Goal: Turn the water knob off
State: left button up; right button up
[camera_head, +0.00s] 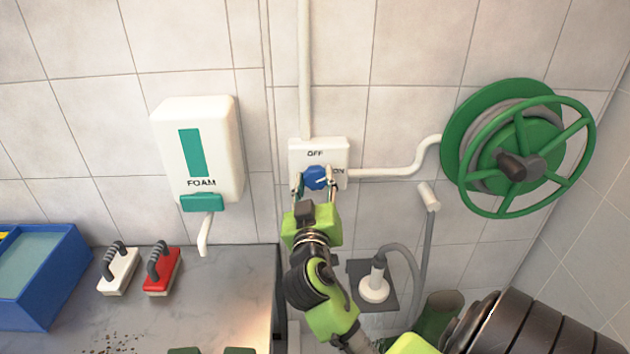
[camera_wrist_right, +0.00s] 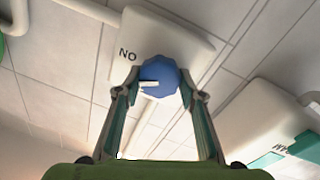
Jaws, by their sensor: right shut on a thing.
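The blue water knob (camera_head: 316,177) sits on a white wall box (camera_head: 335,152) marked OFF above the knob and ON to its right. My right gripper (camera_head: 315,184) reaches up to it, with one finger on each side of the knob, shut on it. In the right wrist view the knob (camera_wrist_right: 160,76) lies between the fingertips, and its white pointer mark (camera_wrist_right: 149,84) points to the picture's left, the side where the ON label shows upside down. My left gripper is not in view.
A green hose reel (camera_head: 515,160) hangs on the wall at right, joined to the box by a white pipe. A foam dispenser (camera_head: 222,150) hangs at left. Below it, a grey counter (camera_head: 215,300) holds a white brush (camera_head: 118,272), a red brush (camera_head: 161,272) and a blue bin (camera_head: 55,285).

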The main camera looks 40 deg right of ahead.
jog(key=n, duration=0.3)
jog(key=shift+t, duration=0.3)
jog(key=n+p, duration=0.1)
jog(key=n, duration=0.1)
jog(key=shift+r+n, duration=0.1)
jog(key=shift+n, duration=0.3)
jog(key=n+p, duration=0.1)
jog(key=n, duration=0.2)
jog(key=n+t+p, duration=0.1)
jog(key=n+p, duration=0.1)
jog(key=n, duration=0.2)
jog(key=shift+y, duration=0.3)
jog(key=shift+n, duration=0.3)
jog(key=o, duration=1.1)
jog(key=shift+w+d+f, duration=0.1)
jog(key=shift+f, duration=0.1)
jog(key=shift+a+f, duration=0.1)
jog(key=shift+a, duration=0.1)
jog(key=v, duration=1.1)
jog(key=shift+s+a, duration=0.1)
jog(key=shift+s, duration=0.35)
